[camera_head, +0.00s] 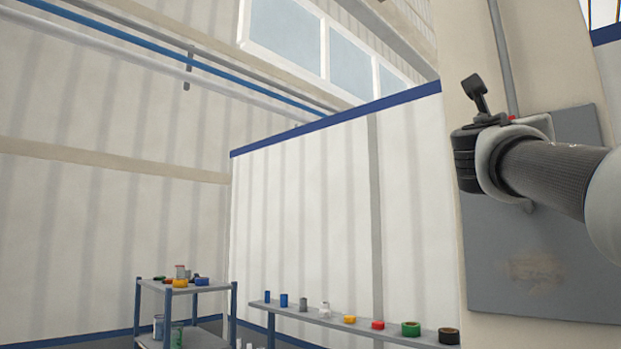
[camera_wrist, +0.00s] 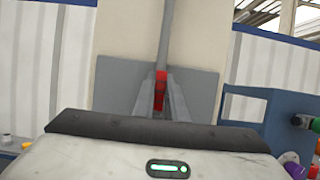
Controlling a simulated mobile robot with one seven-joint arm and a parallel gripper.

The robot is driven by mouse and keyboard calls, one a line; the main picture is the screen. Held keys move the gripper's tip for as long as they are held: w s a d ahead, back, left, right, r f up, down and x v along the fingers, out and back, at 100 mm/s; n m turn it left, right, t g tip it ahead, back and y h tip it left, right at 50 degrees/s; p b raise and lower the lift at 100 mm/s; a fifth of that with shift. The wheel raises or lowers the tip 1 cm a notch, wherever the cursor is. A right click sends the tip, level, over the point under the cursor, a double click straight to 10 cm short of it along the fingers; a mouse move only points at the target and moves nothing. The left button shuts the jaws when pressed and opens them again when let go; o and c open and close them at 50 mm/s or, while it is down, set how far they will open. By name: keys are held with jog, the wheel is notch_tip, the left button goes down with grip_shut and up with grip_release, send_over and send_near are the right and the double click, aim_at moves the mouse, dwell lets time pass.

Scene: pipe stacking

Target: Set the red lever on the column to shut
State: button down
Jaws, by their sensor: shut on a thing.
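The red lever (camera_wrist: 160,88) shows in the wrist view, upright between the two grey fingers of my gripper (camera_wrist: 161,80), which is shut on it. The lever is in front of a grey panel (camera_wrist: 205,88) on the beige column (camera_wrist: 120,40). In the head view my arm reaches in from the right edge in front of the same panel (camera_head: 530,280) and column (camera_head: 476,45). There a small red spot (camera_head: 512,118) shows above my wrist; my fingertips are hidden. The lever's base and any position marks cannot be made out.
A grey pipe (camera_wrist: 167,25) runs up the column above the lever. In the head view a shelf (camera_head: 340,321) holds several coloured pieces, and a cart (camera_head: 205,288) stands left of it. A blue rack (camera_wrist: 252,105) with coloured pieces is right of the column in the wrist view.

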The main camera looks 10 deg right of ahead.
jog(key=shift+m, duration=0.3)
jog(key=s+d+f+m+g+b, duration=0.1)
jog(key=m+g, duration=0.3)
jog(key=m, duration=0.7)
jog(key=s+d+f+m+g+b, duration=0.1)
jog(key=s+d+f+m+g, duration=0.1)
jog(key=m, duration=0.9)
jog(key=shift+s+d+f+g, duration=0.3)
jog(key=shift+s+f+g, duration=0.3)
jog(key=shift+f+g, duration=0.75)
jog(key=c, duration=1.8)
grip_release()
jog(key=b+v, duration=0.1)
jog(key=v, duration=1.6)
jog(key=shift+a+r+b, duration=0.2)
jog(key=shift+a+b, duration=0.05)
jog(key=shift+b, duration=0.05)
